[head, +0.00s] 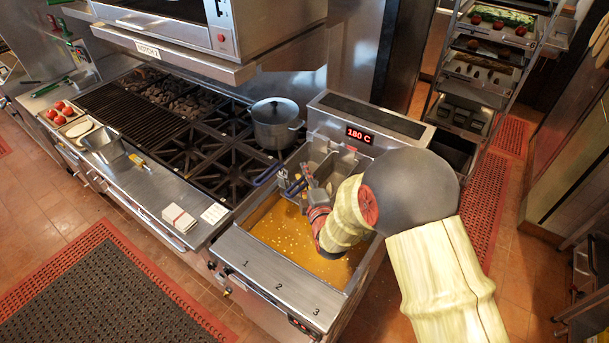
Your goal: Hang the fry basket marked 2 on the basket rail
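The fryer's vat of golden oil (270,229) lies at the centre, with light bits floating on it. A blue basket handle (267,174) sticks out at the vat's left rear. A second blue handle (296,187) is just right of it, beside my gripper (305,183). Grey metal basket parts (328,157) show at the back of the vat, below the display housing. My arm hides much of the vat's right side. I cannot read a number on any basket, tell the rail apart, or see whether my fingers close on the handle.
The display (360,135) reads 180 C. A pot (276,123) stands on the burners at left. An oven (215,20) overhangs the rear left. A tray rack (485,70) stands behind right.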

